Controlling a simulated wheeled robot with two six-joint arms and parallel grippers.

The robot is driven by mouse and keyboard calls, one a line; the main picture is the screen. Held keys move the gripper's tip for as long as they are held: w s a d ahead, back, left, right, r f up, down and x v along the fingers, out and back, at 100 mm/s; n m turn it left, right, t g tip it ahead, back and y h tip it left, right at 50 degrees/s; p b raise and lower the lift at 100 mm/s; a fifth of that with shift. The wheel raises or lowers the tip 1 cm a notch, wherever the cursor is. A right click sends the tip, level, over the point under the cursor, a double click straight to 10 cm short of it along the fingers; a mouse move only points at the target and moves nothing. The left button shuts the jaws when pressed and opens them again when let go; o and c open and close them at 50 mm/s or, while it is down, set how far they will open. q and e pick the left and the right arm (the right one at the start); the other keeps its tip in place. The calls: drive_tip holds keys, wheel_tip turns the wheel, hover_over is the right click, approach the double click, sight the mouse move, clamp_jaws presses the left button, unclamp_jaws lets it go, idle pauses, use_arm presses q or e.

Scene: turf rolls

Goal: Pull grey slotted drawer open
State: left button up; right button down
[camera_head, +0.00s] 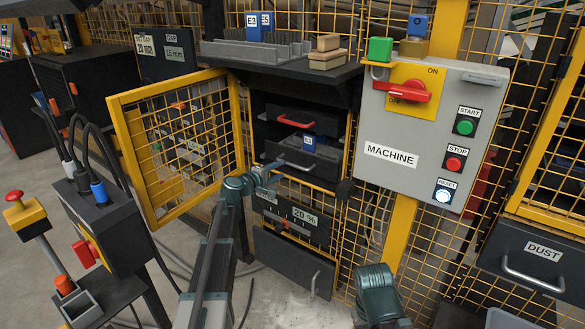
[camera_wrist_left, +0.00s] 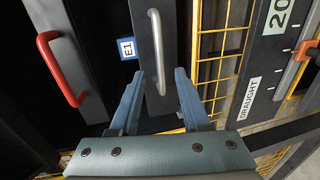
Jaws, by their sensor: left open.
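The drawer with a grey metal handle (camera_head: 296,167) has a dark front and sits in the black cabinet, below a red-handled drawer. Its handle also shows in the left wrist view (camera_wrist_left: 157,48). My left gripper (camera_head: 272,176) is open at the drawer's front. In the left wrist view its two fingers (camera_wrist_left: 160,84) lie on either side of the handle's near end, with no clear grip on it. My right gripper is out of view; a teal part of my right arm shows at the bottom.
The red handle (camera_wrist_left: 60,68) is beside the grey one. A yellow mesh door (camera_head: 180,145) stands open left of the cabinet. A panel with a draught slider (camera_head: 292,218) is below, and a grey machine box (camera_head: 430,135) is to the right.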

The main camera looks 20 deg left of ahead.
sight(291, 165)
use_arm(q)
drive_tip(key=b+x, duration=0.1)
drive_tip(key=x, duration=0.7)
drive_tip(key=shift+w, duration=0.1)
drive_tip(key=shift+c, duration=0.2)
clamp_jaws()
idle(1.1)
